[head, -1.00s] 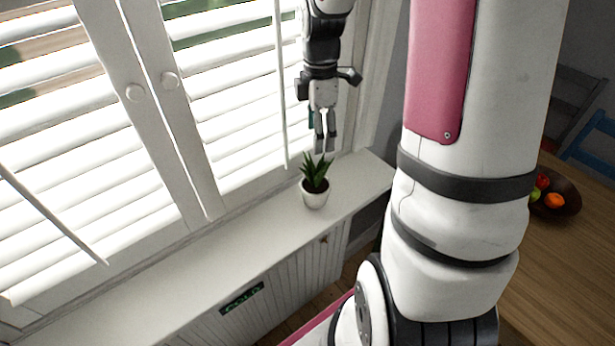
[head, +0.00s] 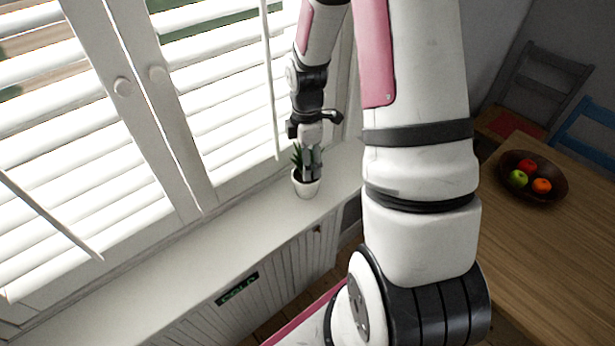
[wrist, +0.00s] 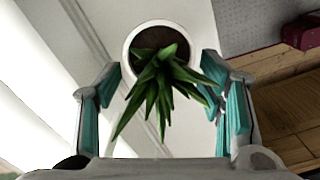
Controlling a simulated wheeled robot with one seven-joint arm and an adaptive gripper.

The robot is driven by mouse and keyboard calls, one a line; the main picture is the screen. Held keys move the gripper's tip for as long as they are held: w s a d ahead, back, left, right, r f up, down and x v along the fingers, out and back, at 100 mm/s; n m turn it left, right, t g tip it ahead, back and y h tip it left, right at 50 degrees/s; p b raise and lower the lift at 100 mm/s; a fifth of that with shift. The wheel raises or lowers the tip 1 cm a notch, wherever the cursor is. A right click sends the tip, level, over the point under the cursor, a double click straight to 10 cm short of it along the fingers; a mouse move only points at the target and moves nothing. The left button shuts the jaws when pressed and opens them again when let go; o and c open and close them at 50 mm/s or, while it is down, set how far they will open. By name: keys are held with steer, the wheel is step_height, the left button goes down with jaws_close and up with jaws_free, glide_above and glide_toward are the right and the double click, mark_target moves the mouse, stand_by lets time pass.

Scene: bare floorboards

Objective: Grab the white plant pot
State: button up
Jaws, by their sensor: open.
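The white plant pot (head: 306,189) stands upright on the white sill in the head view, with a spiky green plant (head: 297,158) in it. My gripper (head: 312,176) is just above and in front of the pot, its fingers pointing down and hiding part of the plant. In the wrist view the pot's round rim (wrist: 128,48) and dark soil show at the top centre. The green leaves (wrist: 165,85) reach down between the two teal-padded fingers (wrist: 163,85). The fingers are spread apart, one on each side of the plant, and hold nothing.
The white sill (head: 230,235) runs along a shuttered window (head: 230,100) close behind the pot. A dark sign (head: 238,288) is on the panelled front below. A wooden table (head: 540,240) with a fruit bowl (head: 555,170) stands at right. The sill left of the pot is clear.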

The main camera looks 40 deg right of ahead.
steer(key=shift+c, duration=0.4)
jaws_close()
